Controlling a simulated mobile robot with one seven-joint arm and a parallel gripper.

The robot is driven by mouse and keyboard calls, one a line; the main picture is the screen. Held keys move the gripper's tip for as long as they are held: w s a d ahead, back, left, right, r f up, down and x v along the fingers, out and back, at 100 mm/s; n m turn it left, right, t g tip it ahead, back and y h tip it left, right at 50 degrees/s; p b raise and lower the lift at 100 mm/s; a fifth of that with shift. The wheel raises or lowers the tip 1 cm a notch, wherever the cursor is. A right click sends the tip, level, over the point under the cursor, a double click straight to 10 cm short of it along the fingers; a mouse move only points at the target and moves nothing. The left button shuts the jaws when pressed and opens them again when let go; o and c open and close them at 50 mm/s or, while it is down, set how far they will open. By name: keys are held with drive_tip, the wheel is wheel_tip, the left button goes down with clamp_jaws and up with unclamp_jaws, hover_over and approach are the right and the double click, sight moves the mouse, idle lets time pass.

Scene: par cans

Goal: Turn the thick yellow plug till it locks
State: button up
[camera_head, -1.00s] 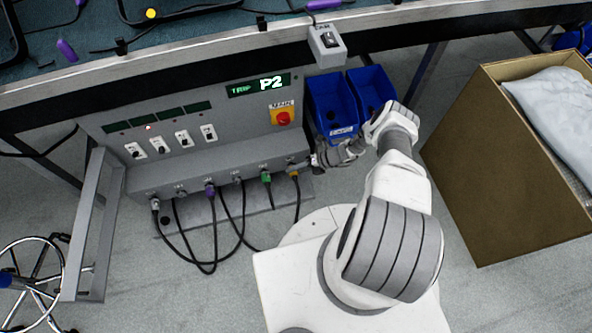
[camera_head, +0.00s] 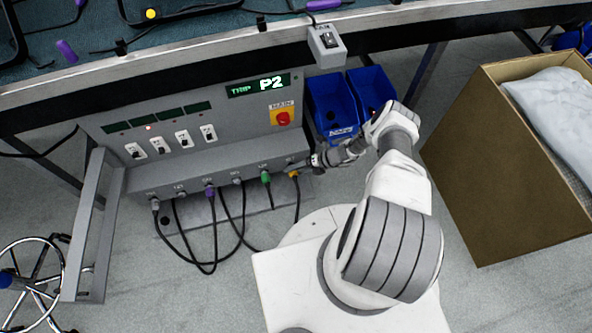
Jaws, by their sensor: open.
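The thick yellow plug (camera_head: 294,174) is at the right end of the row of sockets on the grey power unit's lower ledge. Its dark cable hangs down from it. My gripper (camera_head: 312,161) is just up and to the right of the plug, small in the picture, open and apart from it. More of the plug's yellow body shows now. Whether the plug is locked in its socket is too small to tell.
Purple (camera_head: 210,191), green (camera_head: 265,177) and grey plugs with looping cables sit left along the ledge. A lit display (camera_head: 258,86) reads TRIP P2 above a red main switch (camera_head: 283,118). Blue bins (camera_head: 332,107) stand behind my arm; a cardboard box (camera_head: 510,165) stands right.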

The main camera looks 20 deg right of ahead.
drive_tip(key=p+v, duration=0.4)
drive_tip(key=v, duration=1.3)
drive_tip(key=shift+s+d, duration=0.1)
drive_tip(key=shift+d, duration=0.15)
